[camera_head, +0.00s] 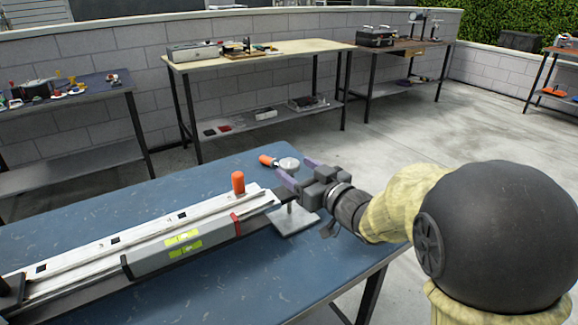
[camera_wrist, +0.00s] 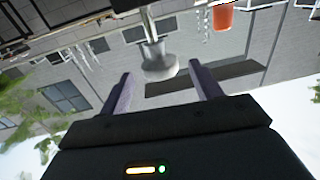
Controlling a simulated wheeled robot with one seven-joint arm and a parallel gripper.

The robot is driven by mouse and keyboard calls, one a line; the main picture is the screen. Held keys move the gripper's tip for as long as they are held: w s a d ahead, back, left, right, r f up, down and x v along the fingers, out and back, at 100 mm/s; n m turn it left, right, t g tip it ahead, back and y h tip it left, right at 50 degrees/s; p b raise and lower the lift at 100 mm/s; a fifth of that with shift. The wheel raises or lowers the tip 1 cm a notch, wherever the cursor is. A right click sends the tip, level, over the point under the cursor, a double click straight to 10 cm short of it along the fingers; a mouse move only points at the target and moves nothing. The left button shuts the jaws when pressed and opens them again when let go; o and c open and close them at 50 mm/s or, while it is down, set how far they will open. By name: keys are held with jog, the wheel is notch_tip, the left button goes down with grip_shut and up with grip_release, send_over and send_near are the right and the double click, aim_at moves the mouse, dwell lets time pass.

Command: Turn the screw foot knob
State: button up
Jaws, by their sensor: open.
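A pale grey round foot (camera_head: 288,164), which looks like the screw foot knob, shows just beyond my fingertips in the head view. In the wrist view, the foot (camera_wrist: 160,66) sits on the end of a thin metal rod (camera_wrist: 149,28), ahead of and between my two fingers. My gripper (camera_head: 293,172) has its purple fingers spread, with a gap between them. In the wrist view, my gripper (camera_wrist: 163,88) is open and empty, and neither finger appears to touch the foot. An orange handle (camera_head: 267,160) lies beside the foot; an orange part (camera_wrist: 222,16) also shows in the wrist view.
A long metal rail with a grey spirit level (camera_head: 180,246) lies along the blue table (camera_head: 225,290). An upright orange cap (camera_head: 238,182) and a square metal plate (camera_head: 296,222) are close to my gripper. Other workbenches stand farther back along the wall.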

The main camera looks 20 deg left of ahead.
aim_at(296, 169)
jog(key=shift+x, duration=1.8)
jog(key=shift+c, duration=0.2)
jog(key=c, duration=0.9)
